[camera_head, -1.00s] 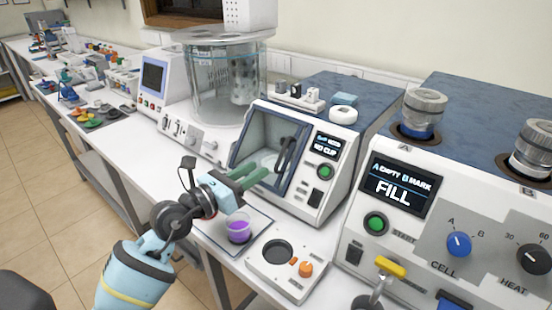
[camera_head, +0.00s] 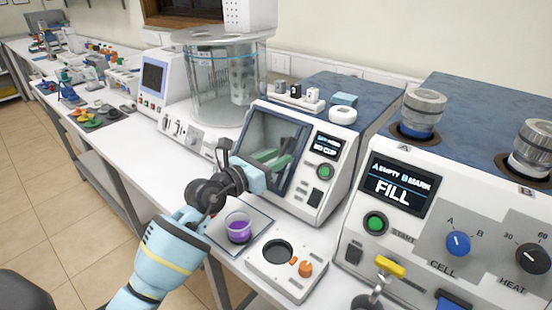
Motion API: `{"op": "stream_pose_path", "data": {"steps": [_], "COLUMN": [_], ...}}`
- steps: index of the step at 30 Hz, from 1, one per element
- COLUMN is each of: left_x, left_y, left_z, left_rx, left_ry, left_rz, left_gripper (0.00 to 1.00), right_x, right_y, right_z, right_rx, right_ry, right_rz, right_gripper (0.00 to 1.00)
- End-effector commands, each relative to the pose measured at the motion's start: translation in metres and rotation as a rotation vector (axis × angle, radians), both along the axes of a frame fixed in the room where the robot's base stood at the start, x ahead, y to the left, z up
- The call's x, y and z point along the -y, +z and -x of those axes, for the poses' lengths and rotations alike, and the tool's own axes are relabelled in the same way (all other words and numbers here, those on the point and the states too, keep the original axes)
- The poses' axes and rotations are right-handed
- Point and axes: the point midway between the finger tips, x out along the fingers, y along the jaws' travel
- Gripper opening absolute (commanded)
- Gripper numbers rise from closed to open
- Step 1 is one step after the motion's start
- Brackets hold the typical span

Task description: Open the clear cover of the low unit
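The low unit (camera_head: 337,183) is a white and blue bench instrument with a small "NO CUP" display and a green button. Its clear cover (camera_head: 283,128) is a dark-framed window on the left of the front face and looks closed. The cover's dark handle is hard to make out there. Whether the fingers touch or grip it cannot be told. My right gripper is out of view.
A cup of purple liquid (camera_head: 239,229) stands on a pad below my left gripper. A white plate with a round recess and orange knob (camera_head: 305,269) lies in front of the unit. A "FILL" machine (camera_head: 447,210) stands at right and a glass vessel (camera_head: 222,85) behind.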

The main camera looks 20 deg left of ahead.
Motion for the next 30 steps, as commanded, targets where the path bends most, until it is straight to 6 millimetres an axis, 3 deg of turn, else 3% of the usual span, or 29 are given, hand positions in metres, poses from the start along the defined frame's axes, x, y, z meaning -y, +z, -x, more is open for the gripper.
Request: {"op": "stream_pose_path", "data": {"steps": [9,17,30], "left_x": [0.0018,0.0017,0.0001], "left_y": [0.0,0.0,0.0007], "left_z": [-0.0024,-0.0023,-0.0009], "left_rx": [0.0,0.0,-0.003], "left_ry": [-0.001,-0.001,-0.01], "left_rz": [0.0,0.001,0.008], "left_gripper": [0.32,0.0,0.0], "right_x": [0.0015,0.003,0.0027], "right_y": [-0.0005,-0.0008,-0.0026], "right_z": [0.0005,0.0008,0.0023], "right_rx": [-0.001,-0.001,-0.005], "right_ry": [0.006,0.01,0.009], "right_rz": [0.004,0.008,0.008], "right_gripper": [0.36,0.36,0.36]}}
